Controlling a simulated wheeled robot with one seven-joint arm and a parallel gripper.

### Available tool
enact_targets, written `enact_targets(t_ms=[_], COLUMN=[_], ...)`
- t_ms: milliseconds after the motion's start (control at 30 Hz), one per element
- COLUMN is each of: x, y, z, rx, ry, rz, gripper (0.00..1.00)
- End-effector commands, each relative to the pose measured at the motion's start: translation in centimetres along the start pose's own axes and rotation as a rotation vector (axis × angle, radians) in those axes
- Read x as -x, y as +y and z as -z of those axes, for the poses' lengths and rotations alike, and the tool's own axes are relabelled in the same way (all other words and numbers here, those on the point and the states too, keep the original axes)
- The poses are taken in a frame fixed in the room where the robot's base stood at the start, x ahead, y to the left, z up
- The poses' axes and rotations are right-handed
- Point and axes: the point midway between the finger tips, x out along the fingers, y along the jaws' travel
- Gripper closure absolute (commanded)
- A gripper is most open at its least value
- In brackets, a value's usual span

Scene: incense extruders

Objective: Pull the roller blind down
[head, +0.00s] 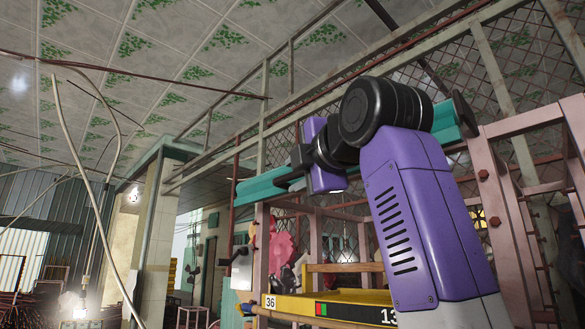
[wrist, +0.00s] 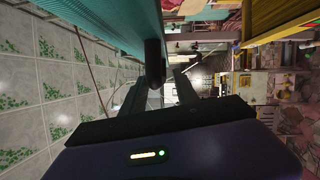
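The roller blind shows in the head view as a teal roll (head: 262,188) slung across a metal frame, its middle hidden behind my arm. In the wrist view its teal ribbed surface (wrist: 105,22) fills the upper left. A dark rounded bar (wrist: 154,62), perhaps the blind's pull handle, hangs beside it. My gripper (wrist: 160,92) has its two dark fingers apart, and the bar lies between them in the picture. I cannot tell whether they touch it. In the head view my gripper (head: 300,156) is at the roll, its fingertips partly hidden.
A pink metal frame (head: 495,185) and wire mesh stand behind and right of my arm. A yellow beam (head: 340,305) marked 36 runs below. A tiled pillar (head: 155,235) and hanging cables (head: 75,165) are at left. The ceiling is tiled.

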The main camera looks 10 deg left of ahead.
Motion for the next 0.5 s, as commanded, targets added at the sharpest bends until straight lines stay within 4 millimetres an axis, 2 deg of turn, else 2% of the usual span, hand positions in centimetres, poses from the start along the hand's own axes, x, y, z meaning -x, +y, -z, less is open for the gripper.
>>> enact_targets(t_ms=[200, 500], x=[-2.0, -2.2], y=[0.0, -0.1], z=[0.0, 0.0], rx=[0.0, 0.0], ry=[0.0, -0.001], rz=[0.002, 0.0], gripper=[0.64, 0.64])
